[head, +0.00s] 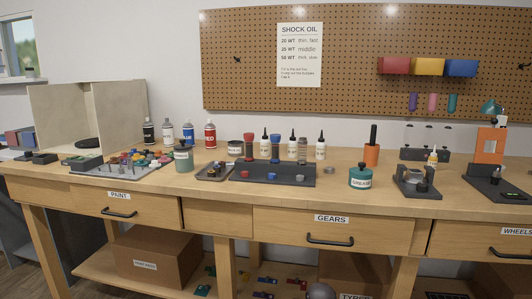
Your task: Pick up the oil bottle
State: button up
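Three slim white bottles with dark pointed tips stand upright at the back of the workbench: a left one (265,146), a middle one (292,147) and a right one (320,150). Their labels are too small to read, so I cannot tell which one is the oil bottle. A small bottle with yellowish contents (432,160) stands farther right, by a dark stand. A wall sheet (300,55) headed "SHOCK OIL" lists 20, 30 and 50 WT. My gripper is not in view.
A dark tray (270,181) with small parts lies in front of the slim bottles. Red-, blue- and grey-topped cylinders stand among them. A teal grease tub (360,180) and an orange holder (371,154) are to the right. Bare wood (325,198) runs along the front edge.

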aim_at(291, 144)
jog(key=u, duration=0.15)
jog(key=k, duration=0.4)
jog(key=u, duration=1.1)
jog(key=k, duration=1)
jog(key=u, duration=0.5)
jog(key=i, duration=0.65)
jog(key=z, duration=0.6)
jog(key=i, duration=0.65)
jog(key=z, duration=0.85)
jog(key=i, duration=0.75)
jog(key=z, duration=0.3)
